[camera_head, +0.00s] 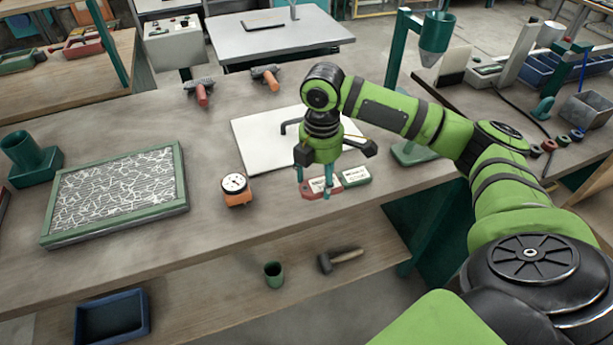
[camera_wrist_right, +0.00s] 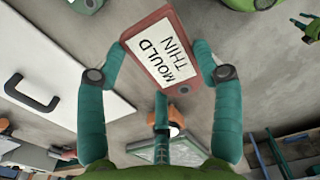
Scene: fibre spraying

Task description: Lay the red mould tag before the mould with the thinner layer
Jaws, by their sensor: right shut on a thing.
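My right gripper (camera_head: 328,180) is shut on the red mould tag (camera_head: 318,191). In the right wrist view the tag (camera_wrist_right: 165,52) reads "MOULD THIN" and sits between the two teal fingers. It is over or close to the bench; the gap is hard to judge. A green-edged tag (camera_head: 356,174) lies just right of it. One green-framed mould (camera_head: 58,238) with white fibres lies on the left of the bench. No second open mould shows. A small green and black part at the right edge of the wrist view looks like my left gripper (camera_wrist_right: 306,27).
An orange dial gauge (camera_head: 236,186) stands between mould and tag. A white panel (camera_head: 257,150) with a black handle lies behind my right gripper. A green holder (camera_head: 32,160) is at far left. Below are a cup (camera_head: 273,273), hammer (camera_head: 343,259) and blue bin (camera_head: 140,333).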

